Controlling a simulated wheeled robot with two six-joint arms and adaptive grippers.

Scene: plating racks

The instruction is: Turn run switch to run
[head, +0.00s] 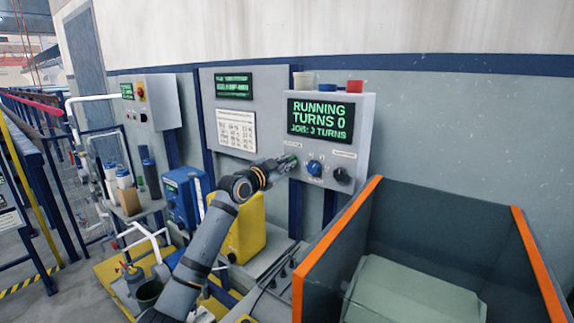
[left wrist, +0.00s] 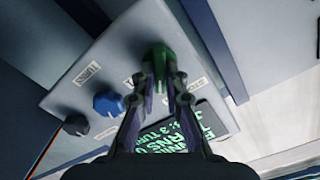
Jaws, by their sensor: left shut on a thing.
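The control box (head: 365,130) on the wall has a display (head: 321,120) reading "RUNNING, TURNS 0, JOB: 3 TURNS". The green run switch (left wrist: 157,54) is at the left end of a row of knobs on its front, and its tip also shows in the head view (head: 292,159). My left gripper (left wrist: 158,78) is shut on the green switch, one finger on each side; in the head view the gripper (head: 282,163) reaches the panel from the left. The switch's base is partly hidden by the fingers. My right gripper is not in view.
A blue knob (head: 314,168) and a black knob (head: 342,176) sit right of the switch. An orange-edged bin (head: 336,240) is below right. A yellow container (head: 247,228) stands below my arm.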

